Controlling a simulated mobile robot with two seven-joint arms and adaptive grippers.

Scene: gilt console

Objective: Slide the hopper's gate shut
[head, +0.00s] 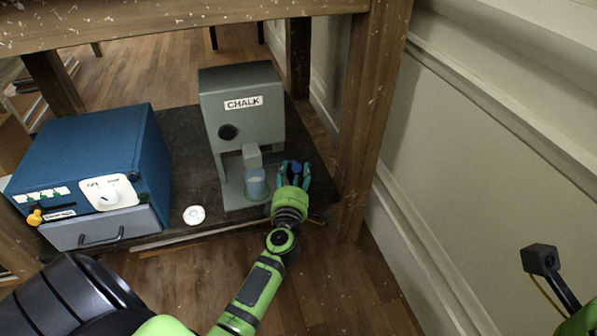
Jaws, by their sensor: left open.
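The hopper (242,92) is a grey upright box with a CHALK label and a dark round hole, standing on the dark lower shelf. A small grey spout (252,155) sits low on its front. A blue cup (256,184) with pale contents stands under the spout, on the hopper's green-ringed base. My left gripper (292,172) is open just right of the cup and spout, fingers pointing away from me. A small blue piece shows between its fingers; I cannot tell whether it is the gate's handle or is touched. The gate itself is not clearly visible. My right gripper is out of view.
A blue cabinet (84,148) with a dial and a grey drawer stands left on the shelf (181,150). A white round piece (194,215) lies between cabinet and hopper. A wooden leg (366,110) rises close right of my gripper. The tabletop edge (170,22) spans above.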

